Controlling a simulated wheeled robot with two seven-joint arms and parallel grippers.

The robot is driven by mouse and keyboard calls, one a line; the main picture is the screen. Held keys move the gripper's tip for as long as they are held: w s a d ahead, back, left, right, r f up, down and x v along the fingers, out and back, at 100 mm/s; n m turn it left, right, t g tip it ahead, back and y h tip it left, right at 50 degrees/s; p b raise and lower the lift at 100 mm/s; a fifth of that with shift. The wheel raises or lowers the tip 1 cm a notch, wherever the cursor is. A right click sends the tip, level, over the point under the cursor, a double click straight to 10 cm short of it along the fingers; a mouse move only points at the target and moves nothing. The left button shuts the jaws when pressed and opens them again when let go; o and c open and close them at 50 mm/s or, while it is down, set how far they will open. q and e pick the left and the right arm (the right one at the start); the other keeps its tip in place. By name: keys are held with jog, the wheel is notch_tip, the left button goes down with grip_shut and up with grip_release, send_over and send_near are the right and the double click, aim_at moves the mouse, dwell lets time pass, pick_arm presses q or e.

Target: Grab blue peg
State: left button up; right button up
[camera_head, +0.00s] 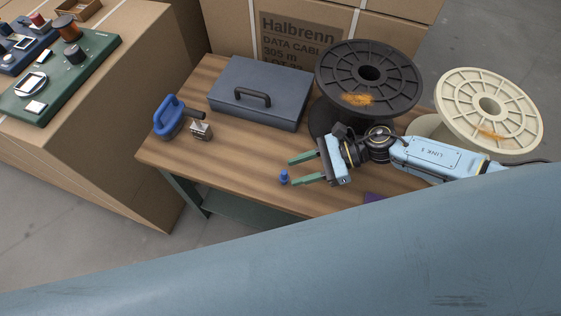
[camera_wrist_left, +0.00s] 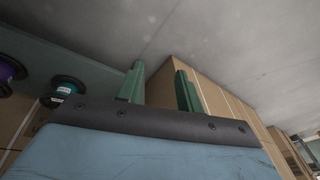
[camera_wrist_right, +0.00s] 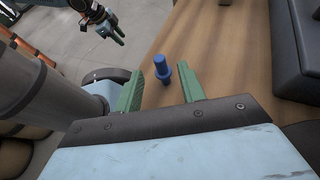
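The blue peg (camera_head: 284,178) stands upright on the wooden table (camera_head: 235,170), near its front edge. It has a wider collar around its middle in the right wrist view (camera_wrist_right: 161,70). My right gripper (camera_head: 292,171) is open, with its green fingers pointing left and the peg close to their tips. In the right wrist view the peg shows in the gap between the fingers, slightly beyond them; I cannot tell whether they touch it. My left gripper (camera_wrist_left: 159,68) is open and empty, away from the table over the floor; it also shows in the right wrist view (camera_wrist_right: 112,28).
A dark grey case (camera_head: 258,92) lies behind the peg. A blue-handled tool (camera_head: 170,116) and a small metal block (camera_head: 201,131) are at the left. A black spool (camera_head: 335,75) and a cream spool (camera_head: 460,88) stand at the right. A purple item (camera_head: 374,198) is partly hidden.

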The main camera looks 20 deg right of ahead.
aim_at(280, 178)
jog(key=x, duration=0.5)
jog(key=shift+a+b, duration=0.3)
pick_arm(q)
jog(key=shift+w+d+r, duration=0.2)
jog(key=shift+d+r, duration=0.25)
jog(key=shift+r, duration=0.35)
pick_arm(e)
jog(key=shift+w+a+f, duration=0.1)
jog(key=shift+w+a, duration=0.05)
jog(key=shift+a, duration=0.1)
jog(key=shift+c, duration=0.4)
pick_arm(q)
jog(key=shift+s+f, duration=0.1)
jog(key=shift+f, duration=0.05)
pick_arm(e)
grip_shut()
